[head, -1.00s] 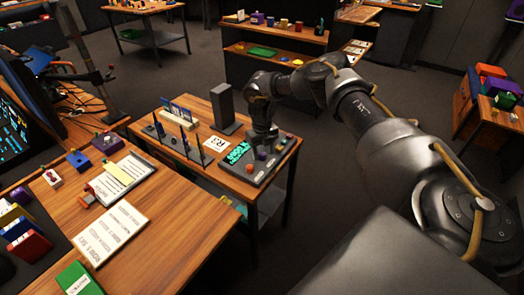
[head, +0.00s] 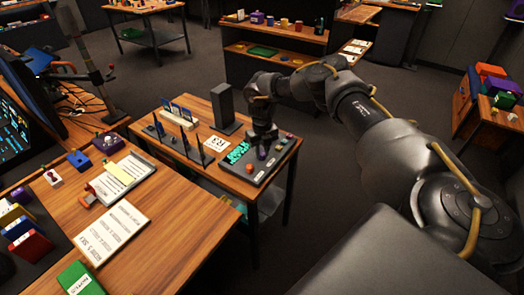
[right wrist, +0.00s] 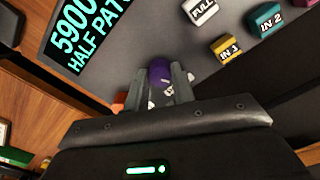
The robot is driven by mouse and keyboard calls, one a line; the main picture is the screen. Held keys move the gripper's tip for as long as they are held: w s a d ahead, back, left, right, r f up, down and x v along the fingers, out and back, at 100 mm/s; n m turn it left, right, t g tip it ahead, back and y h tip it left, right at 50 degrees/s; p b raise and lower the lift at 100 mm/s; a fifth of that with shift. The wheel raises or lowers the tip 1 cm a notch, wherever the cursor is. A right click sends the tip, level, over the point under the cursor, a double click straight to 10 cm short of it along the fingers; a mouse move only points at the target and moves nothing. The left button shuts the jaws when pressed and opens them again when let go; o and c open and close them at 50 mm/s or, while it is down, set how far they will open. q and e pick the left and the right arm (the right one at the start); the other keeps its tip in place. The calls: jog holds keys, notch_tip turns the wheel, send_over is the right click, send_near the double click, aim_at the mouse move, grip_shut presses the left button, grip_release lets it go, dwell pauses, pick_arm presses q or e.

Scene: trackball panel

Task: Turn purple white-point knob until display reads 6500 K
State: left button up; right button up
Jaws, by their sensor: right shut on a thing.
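The purple white-point knob (right wrist: 160,70) sits on the grey trackball panel (right wrist: 135,40), between the two fingers of my right gripper (right wrist: 161,80), which is shut on it. In the head view my right gripper (head: 263,148) reaches down onto the panel (head: 272,167) from above, largely covering the knob. The display (right wrist: 82,38) shows cyan text, "5900" on the upper line and "HALF PAT" below; the ends of both lines are cut off. It also shows in the head view (head: 238,152), too small to read. My left gripper is not in view.
Buttons marked FULL (right wrist: 200,10), IN 1 (right wrist: 226,48) and IN 2 (right wrist: 265,20) lie beyond the knob. A dark upright block (head: 226,108) and a rack of blue-topped cards (head: 180,118) stand on the same small table. A larger wooden desk (head: 165,215) is nearer left.

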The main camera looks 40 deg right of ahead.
jog(key=m+p, duration=0.2)
jog(key=m, duration=0.2)
jog(key=shift+r, duration=0.15)
jog(key=m+p, duration=0.1)
jog(key=m, duration=0.3)
jog(key=shift+m+p, duration=0.3)
jog(key=shift+m, duration=0.1)
jog(key=m+p, duration=0.1)
jog(key=m, duration=0.3)
jog(key=shift+d+p, duration=0.1)
jog(key=shift+p, duration=0.25)
jog(key=shift+m+p, duration=0.7)
jog(key=shift+m, duration=1.5)
jog(key=o, duration=1)
